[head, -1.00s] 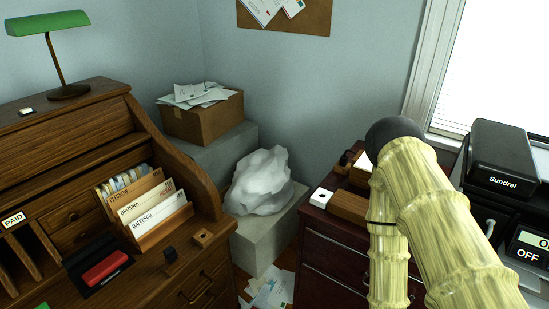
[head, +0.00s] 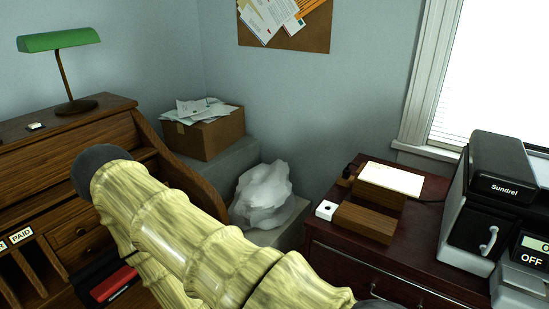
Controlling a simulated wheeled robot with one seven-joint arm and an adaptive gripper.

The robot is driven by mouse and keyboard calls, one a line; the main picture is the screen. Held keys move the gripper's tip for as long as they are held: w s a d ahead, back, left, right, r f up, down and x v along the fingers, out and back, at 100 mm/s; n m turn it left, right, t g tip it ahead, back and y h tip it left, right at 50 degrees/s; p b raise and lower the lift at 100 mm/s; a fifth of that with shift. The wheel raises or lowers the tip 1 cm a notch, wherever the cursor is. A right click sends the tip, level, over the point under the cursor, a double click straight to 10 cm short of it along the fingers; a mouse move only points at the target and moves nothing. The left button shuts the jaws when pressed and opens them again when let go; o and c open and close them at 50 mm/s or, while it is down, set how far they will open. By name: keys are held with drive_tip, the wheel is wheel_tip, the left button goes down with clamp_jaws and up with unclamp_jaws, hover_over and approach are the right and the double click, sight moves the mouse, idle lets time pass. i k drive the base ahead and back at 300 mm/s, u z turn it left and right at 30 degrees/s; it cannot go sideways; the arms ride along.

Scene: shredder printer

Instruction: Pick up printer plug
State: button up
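My arm, with pale bamboo-like links, crosses the lower middle of the head view. My gripper is not visible. A small dark block (head: 346,175), possibly the printer plug, sits at the left end of the wooden holder with the white top on the dark red cabinet; it is too small to identify surely. A white block with a dark hole (head: 326,210) sits at the cabinet's left edge. The black printer-like machine marked Sundrel (head: 500,195) stands at the right, with a dark cord beside it.
A wooden holder (head: 365,225) stands on the dark red cabinet (head: 420,262). The roll-top desk (head: 85,140) with a green lamp (head: 60,41) is at left, partly hidden by my arm. A crumpled white bag (head: 263,195) and a cardboard box (head: 205,135) stand between them.

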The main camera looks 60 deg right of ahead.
sight(347, 173)
drive_tip(key=u, duration=0.8)
drive_tip(key=k, duration=1.1)
drive_tip(key=z, duration=1.8)
